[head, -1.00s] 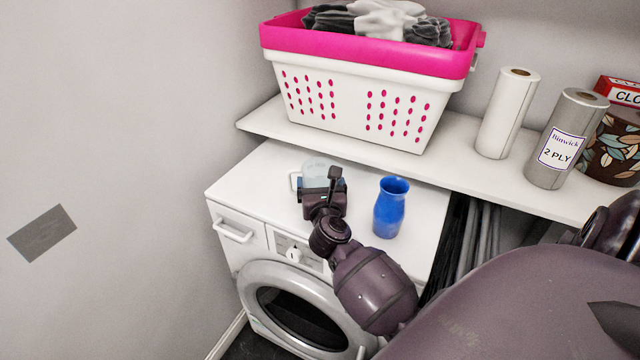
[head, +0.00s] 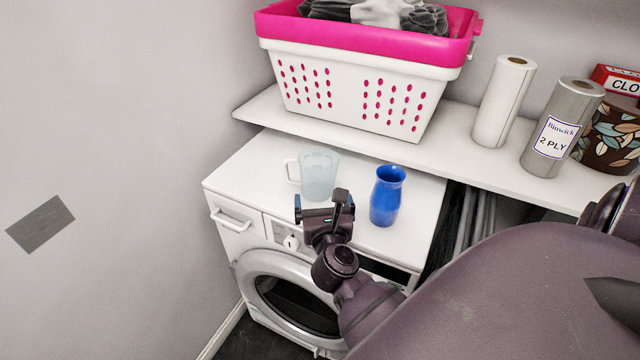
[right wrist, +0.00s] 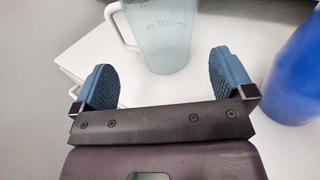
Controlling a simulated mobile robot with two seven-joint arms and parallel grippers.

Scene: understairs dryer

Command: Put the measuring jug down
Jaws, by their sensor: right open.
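The measuring jug (head: 319,176) is pale, see-through and has a handle on its left side. It stands upright on top of the white dryer (head: 262,165). In the right wrist view the jug (right wrist: 165,35) is beyond the fingertips, with a gap between. My right gripper (head: 325,204) is open and empty, in front of the jug near the dryer's front edge. Its two blue finger pads (right wrist: 165,78) are spread apart. My left gripper is not in view.
A blue vase (head: 387,197) stands on the dryer right of the jug; it also shows in the right wrist view (right wrist: 297,75). A shelf (head: 450,160) behind holds a pink and white laundry basket (head: 350,88) and paper rolls (head: 503,100). The dryer's left top is clear.

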